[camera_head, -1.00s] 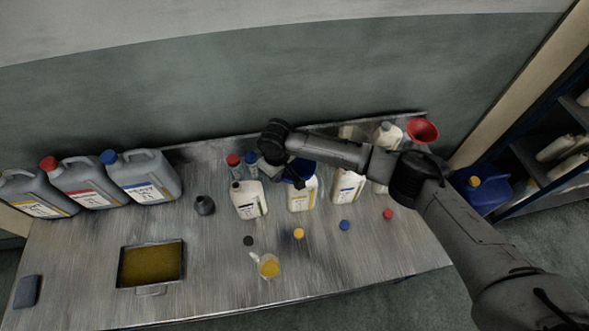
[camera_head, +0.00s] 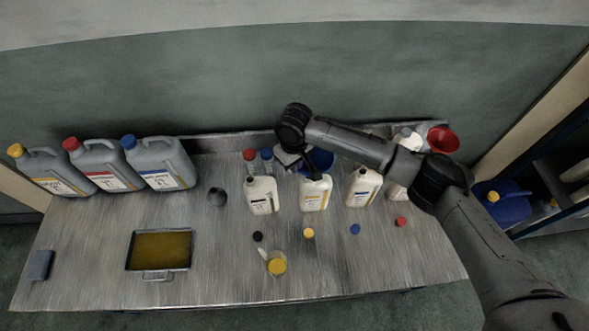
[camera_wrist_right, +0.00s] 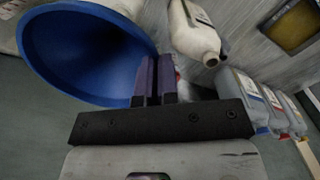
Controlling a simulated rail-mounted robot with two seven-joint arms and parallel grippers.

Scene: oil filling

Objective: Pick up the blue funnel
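The blue funnel (camera_head: 322,158) is behind and above the white bottle with a yellow-marked label (camera_head: 315,194). In the right wrist view the blue funnel (camera_wrist_right: 75,50) fills the upper left, its wide mouth toward the camera. My right gripper (camera_head: 306,164) is at the funnel's rim. In the wrist view the purple fingers of my right gripper (camera_wrist_right: 155,78) are close together with the funnel's rim edge between them. The funnel's spout is hidden. My left gripper is not in view.
More white bottles (camera_head: 262,195) (camera_head: 364,187) stand in the row. A red funnel (camera_head: 442,140) is at the back right. Grey jugs (camera_head: 160,165) stand at the left. An oil tray (camera_head: 128,250), a measuring cup (camera_head: 277,264) and loose caps (camera_head: 355,229) occupy the front.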

